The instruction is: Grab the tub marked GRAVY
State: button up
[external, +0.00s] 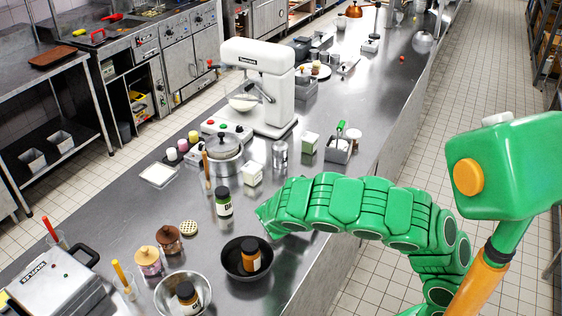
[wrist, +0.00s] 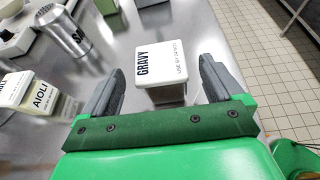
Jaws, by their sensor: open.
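The GRAVY tub (wrist: 160,64) is a squared tub with a white lid and black lettering, upright on the steel counter. In the wrist view it stands between and slightly beyond the fingers of my gripper (wrist: 162,70). The fingers are open, one on each side, with a gap of counter showing at each side of the tub. I cannot make out the GRAVY tub for sure in the external view, where my green arm (external: 350,208) covers part of the counter and hides the fingers.
The AIOLI tub (wrist: 38,97) stands left of my gripper, with a metal shaker (wrist: 66,31) beyond it. In the external view, a dark pan (external: 230,262), a steel bowl (external: 160,297) and a stand mixer (external: 262,85) share the counter. The counter's right edge borders open floor.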

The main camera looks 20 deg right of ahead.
jog(key=shift+x, duration=2.85)
jog(key=shift+c, duration=0.2)
jog(key=c, duration=1.1)
jog(key=shift+c, duration=0.2)
